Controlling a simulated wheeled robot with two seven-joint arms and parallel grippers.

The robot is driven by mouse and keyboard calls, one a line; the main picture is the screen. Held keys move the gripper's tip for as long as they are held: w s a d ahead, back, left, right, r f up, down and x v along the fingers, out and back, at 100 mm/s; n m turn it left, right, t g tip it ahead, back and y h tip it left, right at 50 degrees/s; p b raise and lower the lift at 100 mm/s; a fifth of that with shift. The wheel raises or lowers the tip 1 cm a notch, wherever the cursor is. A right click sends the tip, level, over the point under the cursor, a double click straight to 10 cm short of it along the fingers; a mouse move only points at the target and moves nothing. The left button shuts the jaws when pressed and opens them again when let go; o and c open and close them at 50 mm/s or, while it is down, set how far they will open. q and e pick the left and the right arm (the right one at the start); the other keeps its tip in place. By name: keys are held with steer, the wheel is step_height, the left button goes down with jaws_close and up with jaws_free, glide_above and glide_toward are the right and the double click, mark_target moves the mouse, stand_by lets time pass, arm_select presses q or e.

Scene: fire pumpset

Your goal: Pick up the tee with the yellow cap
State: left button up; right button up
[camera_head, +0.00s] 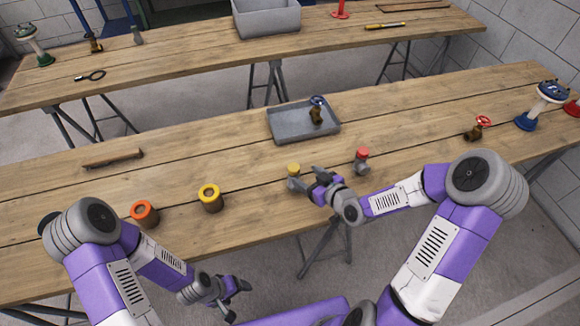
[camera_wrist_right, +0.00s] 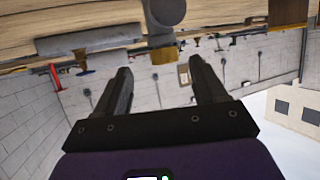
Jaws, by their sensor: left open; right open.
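The tee with the yellow cap (camera_head: 293,170) is a small grey fitting standing on the near table, cap upward. In the right wrist view the picture is inverted, and the grey tee body (camera_wrist_right: 165,15) with its yellow cap (camera_wrist_right: 163,56) shows beyond the fingertips. My right gripper (camera_head: 307,180) is open and empty, just right of the tee with its fingers pointing toward it. Its two fingers also show apart in the right wrist view (camera_wrist_right: 163,75). My left gripper (camera_head: 237,299) is open and empty, low in front of the table's near edge.
A similar tee with a red cap (camera_head: 362,160) stands to the right. A grey tray (camera_head: 285,128) holding a blue-handled valve (camera_head: 316,109) lies behind. Yellow-topped (camera_head: 210,197) and orange-topped (camera_head: 145,213) cylinders stand left. A red-handled valve (camera_head: 477,127) sits right.

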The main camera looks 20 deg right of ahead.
mark_target(298, 172)
steer(key=shift+w+a+f, duration=0.35)
steer(key=shift+w+a, duration=0.3)
steer(key=shift+w, duration=0.2)
steer(key=b+x, duration=0.1)
steer(key=x, duration=0.3)
steer(key=shift+w+a, duration=0.15)
steer(key=shift+w, duration=0.15)
jaws_close()
